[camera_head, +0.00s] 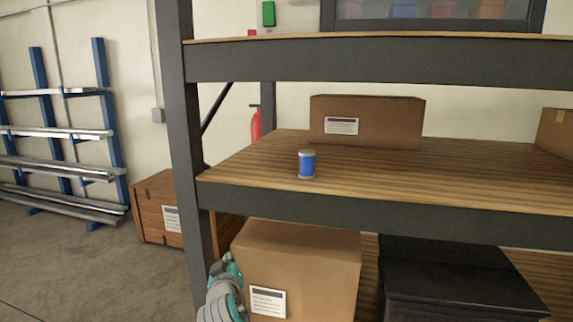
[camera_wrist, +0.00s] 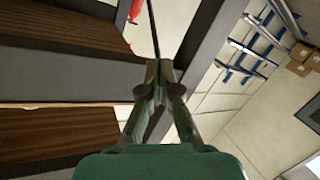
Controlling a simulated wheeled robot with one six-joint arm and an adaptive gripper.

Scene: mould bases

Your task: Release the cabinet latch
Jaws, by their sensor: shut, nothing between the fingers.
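I cannot make out a cabinet latch in either view. A dark box-like thing (camera_head: 455,278) stands low at the right in the head view, under the shelf, and no latch shows on it. My gripper (camera_wrist: 163,78) is shut and empty in the wrist view, its fingertips together in front of the dark shelf frame; I cannot tell whether they touch it. In the head view, part of my arm shows at the bottom, left of the large cardboard box (camera_head: 300,265); the fingertips cannot be made out there.
A dark-framed rack with a wooden shelf (camera_head: 245,175) fills the middle and right. A reddish-brown crate (camera_head: 160,215) sits behind the left post (camera_head: 178,130). Floor is clear at far left.

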